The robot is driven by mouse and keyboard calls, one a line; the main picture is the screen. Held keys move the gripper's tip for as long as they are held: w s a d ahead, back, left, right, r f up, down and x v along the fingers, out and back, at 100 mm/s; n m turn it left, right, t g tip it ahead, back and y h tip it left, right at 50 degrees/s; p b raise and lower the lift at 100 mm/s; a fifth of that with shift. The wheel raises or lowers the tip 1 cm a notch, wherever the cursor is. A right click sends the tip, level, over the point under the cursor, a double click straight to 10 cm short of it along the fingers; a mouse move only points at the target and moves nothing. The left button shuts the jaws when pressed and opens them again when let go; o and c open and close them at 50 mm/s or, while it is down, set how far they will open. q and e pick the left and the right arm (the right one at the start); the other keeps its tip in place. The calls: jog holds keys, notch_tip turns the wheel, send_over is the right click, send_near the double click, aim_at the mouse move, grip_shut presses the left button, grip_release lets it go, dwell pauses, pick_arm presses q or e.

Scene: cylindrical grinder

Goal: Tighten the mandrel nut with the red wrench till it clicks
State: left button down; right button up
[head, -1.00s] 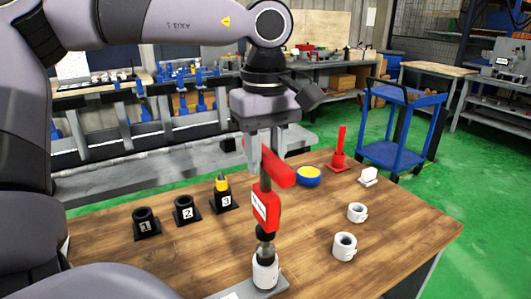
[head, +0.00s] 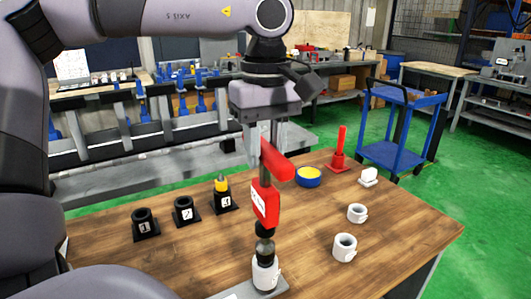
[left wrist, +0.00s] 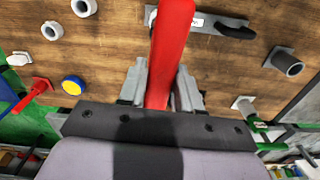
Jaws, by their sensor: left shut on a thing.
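The red wrench (head: 265,203) stands upright at the front middle of the table in the head view, with a white label on its body and a red bar handle on top. My left gripper (head: 268,150) points down and is shut on the handle; the handle also shows between its fingers in the left wrist view (left wrist: 170,50). The wrench's lower end sits over the top of a white cylindrical mandrel (head: 265,274) on a grey base plate (head: 243,291). The mandrel nut cannot be made out apart from the wrench's dark lower end. My right gripper is out of view.
Black numbered holders (head: 145,226) stand to the left, one with a yellow-topped piece (head: 221,184).

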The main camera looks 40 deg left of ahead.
pick_arm(q)
jog(key=shift+r, duration=2.05)
jog(key=shift+r, duration=2.4)
jog(key=shift+d, duration=0.1)
